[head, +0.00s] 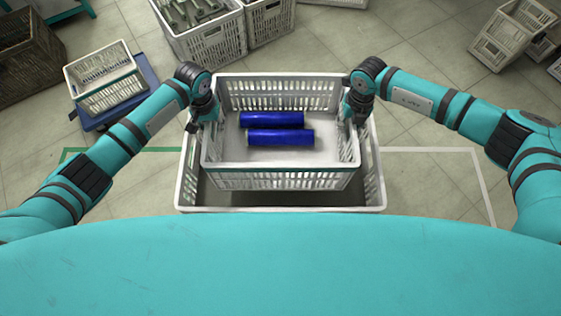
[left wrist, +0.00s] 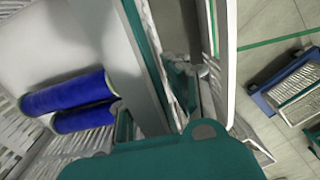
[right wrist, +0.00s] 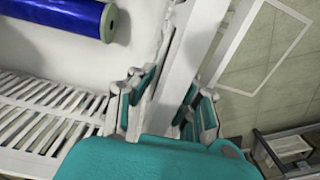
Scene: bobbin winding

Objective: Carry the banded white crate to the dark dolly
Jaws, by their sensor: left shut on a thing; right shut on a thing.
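A white crate (head: 283,181) with a dark green band hangs between my two grippers, roughly level. Two blue rolls (head: 280,136) lie in it, and they also show in the left wrist view (left wrist: 65,95). My left gripper (head: 205,113) is shut on its left wall, and my right gripper (head: 355,112) is shut on its right wall. The held crate overlaps a larger white crate (head: 280,209) below; I cannot tell whether they touch. I cannot make out a dark dolly; a blue dolly (head: 122,114) at the left bears another green-banded white crate (head: 112,97).
A brown crate (head: 38,75) stands at the far left. White crates with items (head: 212,42) stand at the back, and more crates (head: 510,35) stand back right. Green (head: 150,149) and white (head: 482,180) lines mark the floor, which is open at the right.

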